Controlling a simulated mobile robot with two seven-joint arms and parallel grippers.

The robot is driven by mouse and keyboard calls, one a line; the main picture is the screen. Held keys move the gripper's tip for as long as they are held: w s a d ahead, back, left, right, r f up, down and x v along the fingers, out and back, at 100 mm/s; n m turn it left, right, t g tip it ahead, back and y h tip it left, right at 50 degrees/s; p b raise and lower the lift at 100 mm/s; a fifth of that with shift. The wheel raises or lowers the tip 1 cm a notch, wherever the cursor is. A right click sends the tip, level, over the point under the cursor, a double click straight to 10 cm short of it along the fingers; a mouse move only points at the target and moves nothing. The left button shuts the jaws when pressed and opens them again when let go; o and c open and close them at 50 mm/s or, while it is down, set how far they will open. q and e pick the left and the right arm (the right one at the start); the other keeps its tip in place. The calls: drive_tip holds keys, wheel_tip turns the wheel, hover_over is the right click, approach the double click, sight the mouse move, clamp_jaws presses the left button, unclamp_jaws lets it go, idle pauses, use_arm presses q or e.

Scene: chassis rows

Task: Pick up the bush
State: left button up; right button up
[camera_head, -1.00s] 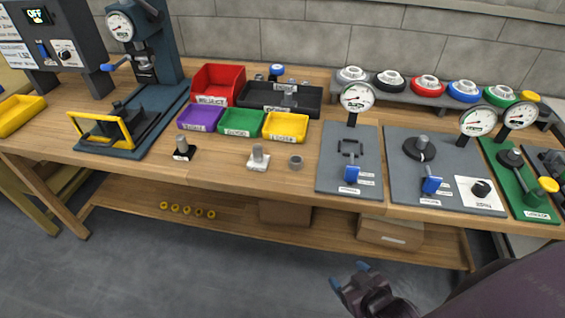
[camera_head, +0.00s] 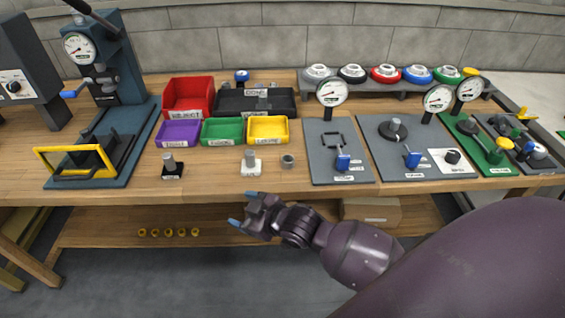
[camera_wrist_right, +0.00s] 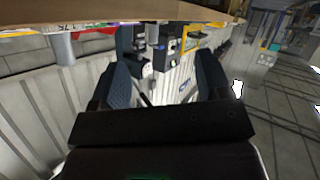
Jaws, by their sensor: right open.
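The bush (camera_head: 287,160), a small grey ring with a dark hole, stands on the wooden bench near its front edge, right of a grey pin on a white base (camera_head: 251,163). My right gripper (camera_head: 241,209) is in front of the bench edge, below and left of the bush in the head view. Its blue-tipped fingers are apart and empty. In the right wrist view, the fingers (camera_wrist_right: 164,78) are spread with nothing held between them; I cannot make out the bush there. My left gripper does not show.
Purple, green and yellow bins (camera_head: 268,129) stand behind the bush. A grey gauge plate (camera_head: 322,170) lies to its right. A pin on a black base (camera_head: 172,166) and a press (camera_head: 100,60) stand left. The bench front edge (camera_head: 210,192) lies behind my right gripper.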

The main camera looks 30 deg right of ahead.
sight(288, 158)
drive_tip(key=w+a+r+n+g+y, duration=0.1)
drive_tip(key=w+a+r+n+g, duration=0.1)
drive_tip(key=w+r+n, duration=0.45)
drive_tip(key=w+d+r+n+g+h, duration=0.1)
drive_tip(key=w+d, duration=0.1)
drive_tip(key=d, duration=0.2)
drive_tip(key=w+d+r+n+g+h, duration=0.1)
drive_tip(key=w+d+g+h, duration=0.1)
drive_tip(key=w+d, duration=0.1)
drive_tip(key=w+d+r+n+g+h+p, duration=0.1)
drive_tip(key=w+d+g, duration=0.1)
drive_tip(key=d, duration=0.4)
drive_tip(key=shift+w+h, duration=0.4)
drive_tip(key=shift+w, duration=0.15)
drive_tip(key=s+d+n+g+h, duration=0.2)
drive_tip(key=s+d+n+g, duration=0.3)
drive_tip(key=d, duration=0.4)
drive_tip(key=shift+m+g, duration=0.4)
drive_tip(key=shift+m, duration=0.45)
drive_tip(key=f, duration=0.7)
drive_tip(key=f+b, duration=0.1)
drive_tip(key=f, duration=0.2)
drive_tip(key=shift+w+a+f, duration=0.15)
drive_tip(key=shift+a+f, duration=0.1)
drive_tip(key=shift+f, duration=0.15)
drive_tip(key=shift+r, duration=0.1)
drive_tip(key=c, duration=1.1)
